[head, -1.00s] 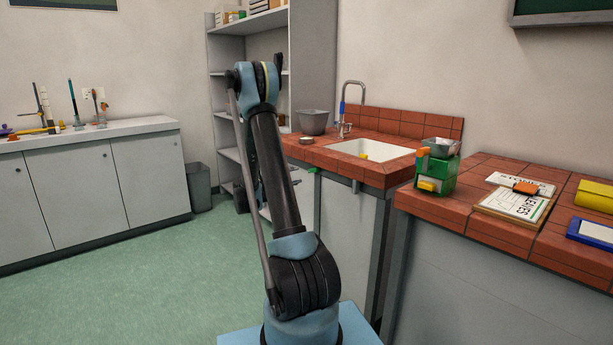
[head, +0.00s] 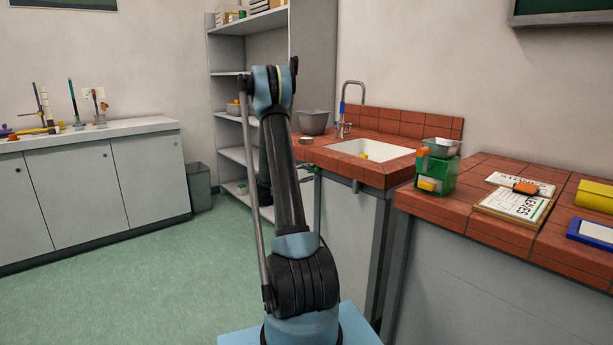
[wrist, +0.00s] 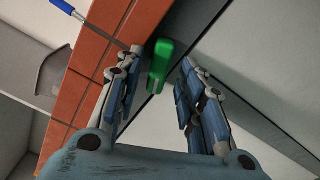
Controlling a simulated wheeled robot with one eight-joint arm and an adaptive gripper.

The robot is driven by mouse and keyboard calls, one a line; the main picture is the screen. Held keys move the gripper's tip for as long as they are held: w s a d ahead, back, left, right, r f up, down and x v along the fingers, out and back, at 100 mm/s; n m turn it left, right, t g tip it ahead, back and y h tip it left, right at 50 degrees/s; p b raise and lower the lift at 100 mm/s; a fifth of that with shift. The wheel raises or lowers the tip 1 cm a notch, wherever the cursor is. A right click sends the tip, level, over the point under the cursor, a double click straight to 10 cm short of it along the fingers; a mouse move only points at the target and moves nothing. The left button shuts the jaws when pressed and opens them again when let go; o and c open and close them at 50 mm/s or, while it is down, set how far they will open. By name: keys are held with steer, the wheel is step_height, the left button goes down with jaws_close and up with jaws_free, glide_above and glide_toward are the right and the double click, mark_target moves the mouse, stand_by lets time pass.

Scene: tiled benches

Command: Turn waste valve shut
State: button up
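The waste valve's green handle (wrist: 160,62) shows in the wrist view under the edge of the red-tiled sink bench. My gripper (wrist: 160,72) is open, with a blue-grey finger on each side of the handle. There is a visible gap on both sides, and I see no clear contact. In the head view a small green part (head: 317,182) shows below the sink bench's left edge, just right of my arm. My gripper is mostly hidden behind my arm there. The valve's body and pipe are not clearly visible.
The red-tiled sink bench (head: 378,180) holds a white basin (head: 378,149), a tap (head: 343,115) and a grey bowl (head: 313,122). A second tiled bench (head: 450,213) at right carries a green box (head: 436,174) and a clipboard (head: 512,205). Open floor (head: 130,280) lies at left.

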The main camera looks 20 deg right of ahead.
jaws_close()
steer(key=m, duration=0.4)
steer(key=shift+s+m, duration=0.1)
steer(key=shift+m, duration=0.2)
steer(key=shift+f, duration=0.1)
steer(key=shift+o, duration=1)
jaws_free()
steer(key=shift+a, duration=0.1)
